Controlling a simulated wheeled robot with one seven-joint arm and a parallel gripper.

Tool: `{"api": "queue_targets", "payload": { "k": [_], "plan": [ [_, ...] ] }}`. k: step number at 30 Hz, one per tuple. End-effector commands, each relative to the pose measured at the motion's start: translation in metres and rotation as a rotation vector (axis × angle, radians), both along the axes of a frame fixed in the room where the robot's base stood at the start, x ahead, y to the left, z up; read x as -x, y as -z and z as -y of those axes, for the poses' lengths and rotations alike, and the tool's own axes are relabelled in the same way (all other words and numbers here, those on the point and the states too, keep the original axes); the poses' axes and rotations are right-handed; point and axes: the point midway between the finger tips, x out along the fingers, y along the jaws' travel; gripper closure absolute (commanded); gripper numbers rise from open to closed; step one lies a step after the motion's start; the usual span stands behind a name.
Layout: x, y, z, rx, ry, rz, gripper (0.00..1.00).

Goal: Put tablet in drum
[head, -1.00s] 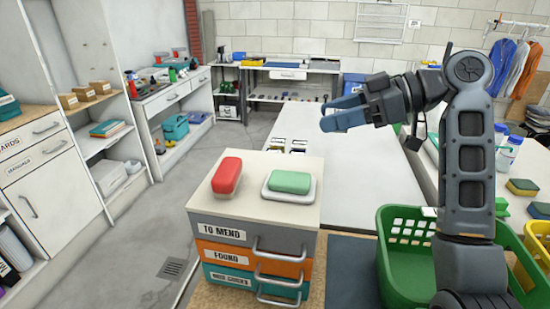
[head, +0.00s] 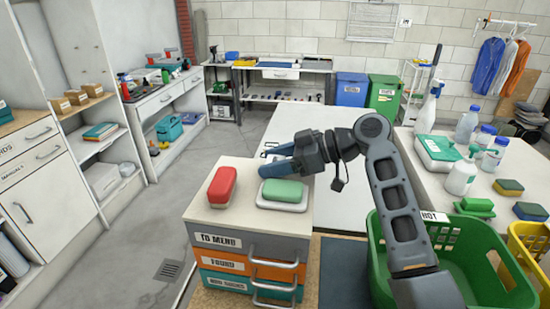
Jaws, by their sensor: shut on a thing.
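My gripper (head: 276,160) has dark blue fingers and points left. In the picture it lies just above the back edge of a green soap-like bar (head: 283,191) in a white dish (head: 265,203). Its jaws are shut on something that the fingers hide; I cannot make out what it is. The green bar rests in its dish, apart from the fingers as far as I can tell. A red bar (head: 221,185) lies to its left on the drawer unit (head: 245,219). I cannot tell which thing is the tablet, and no clear drum shows.
A green basket (head: 377,250) stands front right, under my arm. Bottles (head: 466,125) and sponges (head: 508,187) stand on the right-hand table. A blue bin (head: 351,88) and a green bin (head: 384,96) stand at the back. Shelving (head: 88,145) lines the left; the floor between is clear.

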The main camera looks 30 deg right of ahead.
Motion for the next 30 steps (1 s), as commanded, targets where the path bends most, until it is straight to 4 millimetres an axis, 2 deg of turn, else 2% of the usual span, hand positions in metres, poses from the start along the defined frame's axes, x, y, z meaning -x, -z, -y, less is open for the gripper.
{"api": "queue_targets", "payload": {
  "k": [11, 12, 15, 24, 30],
  "plan": [
    [0.0, 0.005, 0.0, 0.001, 0.0, 0.001, 0.7],
    [0.0, 0.004, 0.0, 0.001, 0.0, 0.001, 0.39],
    [0.0, 0.003, 0.0, 0.001, 0.0, 0.001, 0.31],
    [0.0, -0.001, 0.0, 0.001, 0.0, 0.001, 0.31],
    [0.015, -0.008, 0.023, 0.002, 0.003, 0.004, 0.31]
  ]
}}
